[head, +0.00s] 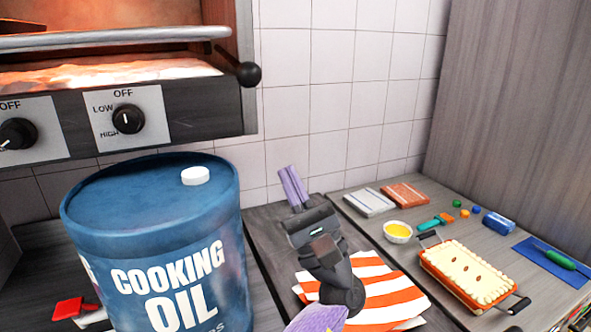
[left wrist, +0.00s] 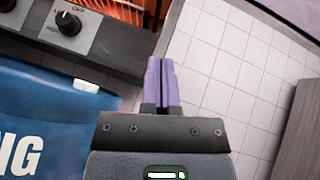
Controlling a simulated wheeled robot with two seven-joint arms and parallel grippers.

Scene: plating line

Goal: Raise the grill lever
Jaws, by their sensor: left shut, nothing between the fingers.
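The grill lever (head: 249,74) is a dark round knob at the right end of the grill front in the head view, level with the glowing grill shelf. The grill (head: 190,107) is at the upper left, with a silver bar across it. My left gripper (head: 291,187) is to the right of and below the lever, apart from it, with its purple fingers together and empty, pointing up. In the left wrist view the closed fingers (left wrist: 161,82) show in the middle, near the grill's right corner; the lever knob cannot be made out there. My right gripper is not in view.
A large blue cooking oil drum (head: 150,215) stands below the grill, left of my left gripper. A striped cloth (head: 385,290), a pie dish (head: 465,275), a small bowl (head: 398,232) and a blue mat (head: 540,256) lie on the right counter. The tiled wall is behind.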

